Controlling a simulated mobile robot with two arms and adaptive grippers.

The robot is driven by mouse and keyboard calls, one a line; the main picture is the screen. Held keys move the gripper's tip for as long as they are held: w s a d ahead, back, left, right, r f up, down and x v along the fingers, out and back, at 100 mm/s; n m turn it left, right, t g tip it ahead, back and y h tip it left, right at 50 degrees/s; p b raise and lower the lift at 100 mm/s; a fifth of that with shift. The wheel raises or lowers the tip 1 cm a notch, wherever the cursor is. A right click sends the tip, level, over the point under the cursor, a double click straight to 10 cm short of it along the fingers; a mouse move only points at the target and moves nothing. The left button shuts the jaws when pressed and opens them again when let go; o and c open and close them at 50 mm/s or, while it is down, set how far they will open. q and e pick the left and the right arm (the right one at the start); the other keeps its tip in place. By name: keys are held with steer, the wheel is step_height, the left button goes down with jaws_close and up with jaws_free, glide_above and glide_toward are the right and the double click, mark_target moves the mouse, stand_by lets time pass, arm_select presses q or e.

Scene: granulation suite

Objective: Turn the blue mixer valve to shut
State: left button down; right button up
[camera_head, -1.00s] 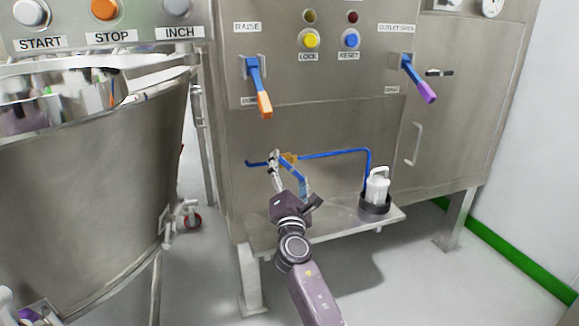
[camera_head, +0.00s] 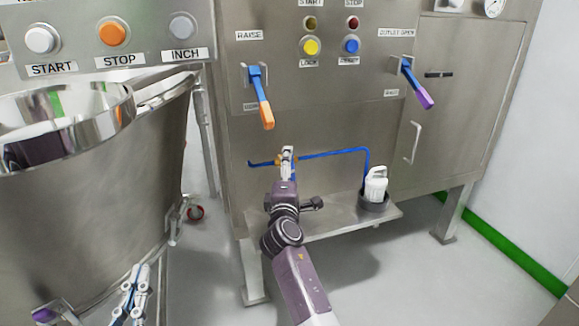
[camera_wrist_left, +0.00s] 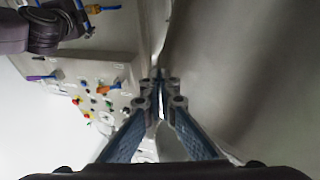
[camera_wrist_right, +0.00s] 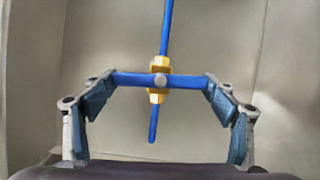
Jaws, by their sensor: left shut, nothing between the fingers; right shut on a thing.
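The blue mixer valve handle (camera_wrist_right: 135,79) shows in the right wrist view, set crosswise to the blue pipe (camera_wrist_right: 167,25) over a brass body (camera_wrist_right: 158,66). My right gripper (camera_wrist_right: 160,80) is shut on the handle, one finger at each end. In the head view the right gripper (camera_head: 288,155) is at the valve on the thin blue pipe (camera_head: 335,152) and hides most of the handle. My left gripper (camera_head: 138,272) is at the lower left, shut and empty, beside the steel bowl. Its fingers (camera_wrist_left: 160,82) meet in the left wrist view.
A steel bowl (camera_head: 90,210) stands at the left. A shelf (camera_head: 335,220) below the valve carries a white bottle (camera_head: 376,185) in a dark holder. An orange-tipped lever (camera_head: 262,98) and a purple-tipped lever (camera_head: 416,83) are on the panel above.

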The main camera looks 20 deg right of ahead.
arm_select(q)
steer(key=shift+w+a+f+g+y+p, duration=0.15)
steer(key=shift+f+g, duration=0.35)
steer(key=shift+f, duration=0.5)
steer(key=shift+s+a+f+g+y+p, duration=0.1)
steer(key=shift+f+g+y, duration=0.1)
steer(key=shift+f+g, duration=0.55)
steer(key=shift+w+a+f+g+y+p, duration=0.15)
steer(key=shift+f+g, duration=0.1)
steer(key=shift+f, duration=0.95)
arm_select(e)
steer(key=shift+d+m+g, duration=0.1)
steer(key=shift+m+g, duration=0.2)
steer(key=shift+m, duration=0.3)
arm_select(q)
steer(key=shift+s, duration=0.1)
steer(key=shift+d, duration=0.1)
arm_select(e)
steer(key=o, duration=1.2)
steer(key=shift+c, duration=0.2)
